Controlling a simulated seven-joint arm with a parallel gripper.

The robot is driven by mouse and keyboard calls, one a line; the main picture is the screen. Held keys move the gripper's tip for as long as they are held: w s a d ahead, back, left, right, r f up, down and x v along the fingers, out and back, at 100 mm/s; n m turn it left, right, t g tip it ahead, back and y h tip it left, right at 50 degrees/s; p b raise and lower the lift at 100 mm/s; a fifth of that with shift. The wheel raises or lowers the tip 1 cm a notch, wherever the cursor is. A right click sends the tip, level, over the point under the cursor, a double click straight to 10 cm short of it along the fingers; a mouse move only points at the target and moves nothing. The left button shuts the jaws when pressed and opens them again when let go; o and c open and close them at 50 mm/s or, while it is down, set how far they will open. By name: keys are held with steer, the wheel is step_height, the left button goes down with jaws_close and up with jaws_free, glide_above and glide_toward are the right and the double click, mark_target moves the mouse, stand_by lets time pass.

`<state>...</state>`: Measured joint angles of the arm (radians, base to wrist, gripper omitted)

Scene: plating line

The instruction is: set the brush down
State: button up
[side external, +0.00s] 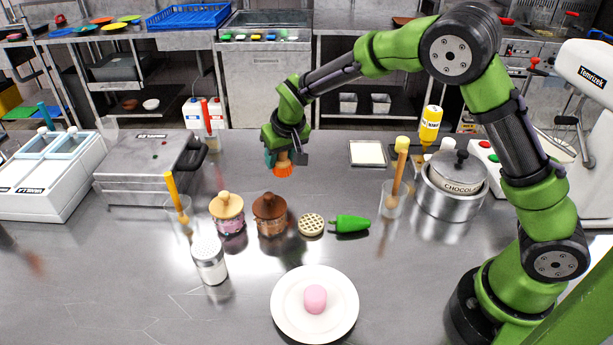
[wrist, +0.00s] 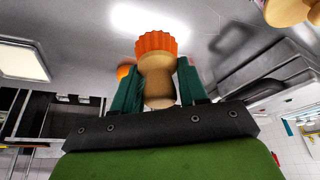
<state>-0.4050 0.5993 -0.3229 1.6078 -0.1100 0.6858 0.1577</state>
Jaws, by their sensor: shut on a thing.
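The brush (side external: 283,170) has a short pale wooden handle and a ridged orange head. My gripper (side external: 285,157) is shut on it and holds it upright, head down, over the back middle of the steel counter (side external: 240,270). In the wrist view, the teal fingers of my gripper (wrist: 158,82) close on both sides of the wooden handle, and the orange head (wrist: 156,43) sticks out beyond them. The head seems to be above the counter, but I cannot tell the exact gap.
A grey press (side external: 147,172) is left; a white square tray (side external: 367,153) is right.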

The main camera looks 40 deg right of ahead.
steer(key=s+d+r+m, duration=0.1)
steer(key=s+d+r, duration=0.15)
steer(key=d, duration=0.45)
steer(key=s+d+r+m, duration=0.1)
steer(key=s+d+m, duration=0.15)
steer(key=d, duration=0.55)
steer(key=shift+n+h, duration=0.4)
steer(key=shift+n, duration=0.25)
steer(key=f, duration=0.2)
steer(key=s+f, duration=0.1)
steer(key=f, duration=0.1)
steer(key=s+f, duration=0.1)
steer(key=f, duration=0.1)
steer(key=shift+s+d, duration=0.1)
steer(key=shift+d, duration=0.25)
steer(key=shift+f, duration=2.4)
steer(key=o, duration=1.1)
steer(key=shift+f, duration=0.1)
steer(key=shift+c, duration=0.2)
